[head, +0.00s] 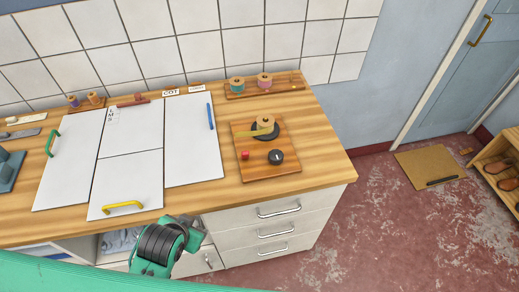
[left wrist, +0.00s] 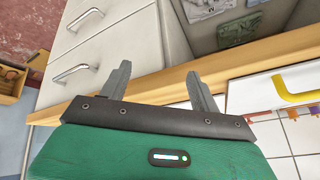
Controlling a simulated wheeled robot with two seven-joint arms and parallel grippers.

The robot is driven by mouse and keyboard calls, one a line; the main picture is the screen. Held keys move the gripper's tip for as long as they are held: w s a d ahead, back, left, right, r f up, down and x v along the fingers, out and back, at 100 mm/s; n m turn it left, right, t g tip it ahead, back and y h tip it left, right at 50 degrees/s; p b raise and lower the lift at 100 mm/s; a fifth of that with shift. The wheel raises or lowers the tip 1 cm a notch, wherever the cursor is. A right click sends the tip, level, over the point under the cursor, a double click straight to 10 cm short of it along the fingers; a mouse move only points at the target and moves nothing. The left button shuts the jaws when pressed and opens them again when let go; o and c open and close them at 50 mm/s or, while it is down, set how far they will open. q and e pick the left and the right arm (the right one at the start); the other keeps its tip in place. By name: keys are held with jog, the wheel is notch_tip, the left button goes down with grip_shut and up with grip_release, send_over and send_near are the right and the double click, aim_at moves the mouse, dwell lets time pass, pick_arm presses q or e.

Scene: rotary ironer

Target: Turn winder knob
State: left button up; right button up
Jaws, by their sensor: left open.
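The winder board (head: 288,181) is a wooden plate near the right end of the counter. It carries a tan spool (head: 265,121) on a dark disc, a yellow arm (head: 245,133), a red button (head: 245,155) and a round black knob (head: 276,157) with a light mark. My left gripper (head: 192,226) is in front of the counter's edge, below and left of the board, apart from the knob. In the left wrist view its two grey fingers (left wrist: 160,85) are spread with nothing between them. The winder and knob are not in the left wrist view. My right gripper is not in view.
White panels (head: 132,150) with green, yellow and blue handles cover the counter's left part. A spool rack (head: 262,92) stands behind the board. White drawers (head: 270,229) with metal handles are below. The counter strip right of the board is clear.

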pick_arm(q)
jog(key=w+d+r+m+t+h, duration=0.2)
jog(key=w+d+r+m+t, duration=0.35)
jog(key=w+r, duration=0.4)
jog(key=w+d+r+m+t+h, duration=0.1)
jog(key=w+d+r+m+t, duration=0.45)
jog(key=w+r, duration=0.4)
jog(key=d+r+m+h, duration=1.35)
jog(key=d+m, duration=0.25)
jog(key=m, duration=0.3)
jog(key=s+d+m+g+h, duration=0.6)
jog(key=d+m+g, duration=0.3)
jog(key=m+g, duration=0.8)
jog(key=m+y, duration=2.1)
jog(key=y, duration=0.1)
send_over(276, 155)
notch_tip(276, 155, down, 15)
notch_tip(276, 155, down, 12)
jog(key=p, duration=0.5)
jog(key=shift+r+p, duration=0.1)
jog(key=shift+p, duration=0.25)
jog(key=shift+f, duration=0.65)
